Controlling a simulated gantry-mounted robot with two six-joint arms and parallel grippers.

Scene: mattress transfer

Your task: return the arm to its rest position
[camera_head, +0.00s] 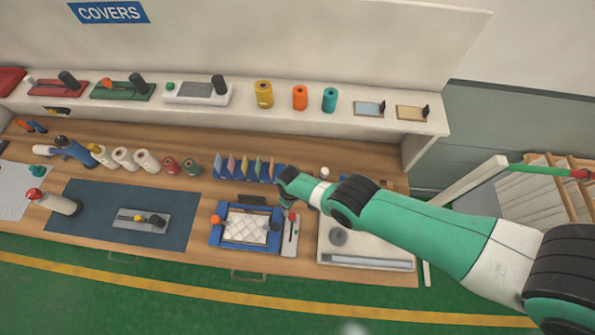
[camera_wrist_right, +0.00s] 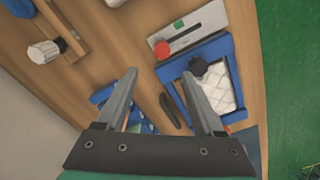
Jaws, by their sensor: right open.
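My right arm (camera_head: 430,230) reaches in from the right over the bench, green with white and black joints. Its gripper (camera_head: 287,203) hangs above the bench near a blue frame (camera_head: 216,238). In the right wrist view the gripper (camera_wrist_right: 160,74) has its two fingers apart with nothing between them. A white quilted pad (camera_head: 246,226) lies in the blue frame; it also shows in the right wrist view (camera_wrist_right: 220,90), beyond the right finger. The finger tips are partly hidden in the head view. My left gripper is not in view.
A rack of coloured cards (camera_head: 246,168) stands behind the frame. A grey slider plate (camera_head: 290,240) and a pale tray (camera_head: 366,262) lie to its right. A dark blue mat (camera_head: 90,205) is at left. A shelf (camera_head: 225,115) with spools runs along the back.

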